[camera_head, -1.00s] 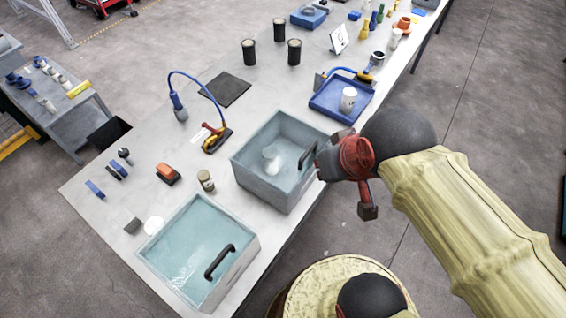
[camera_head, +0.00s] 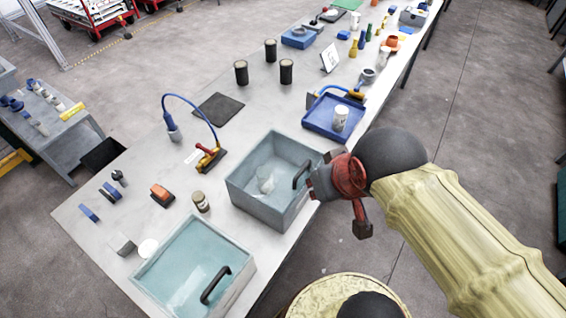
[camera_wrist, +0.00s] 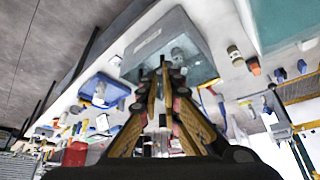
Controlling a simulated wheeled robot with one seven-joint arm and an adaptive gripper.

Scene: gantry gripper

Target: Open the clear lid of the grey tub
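The grey tub (camera_head: 262,200) stands near the table's front edge in the head view, under a clear lid (camera_head: 262,165) with a dark bar handle (camera_head: 301,175) at its right side. A pale item shows inside. My gripper (camera_head: 316,183) is just right of the handle, very close to it; contact cannot be told. In the wrist view, my gripper (camera_wrist: 166,70) points towards the tub (camera_wrist: 150,42), and its fingers converge towards the tips. Any gap at the tips is too small to judge. The lid appears down on the tub.
A second greyish tub (camera_head: 234,292) with a teal-tinted top and dark handle (camera_head: 215,285) stands nearer, at lower left. A small jar (camera_head: 201,202) stands between the tubs on their left side. A blue tray (camera_head: 322,126) with a white cup (camera_head: 341,117) lies beyond. Floor is clear at right.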

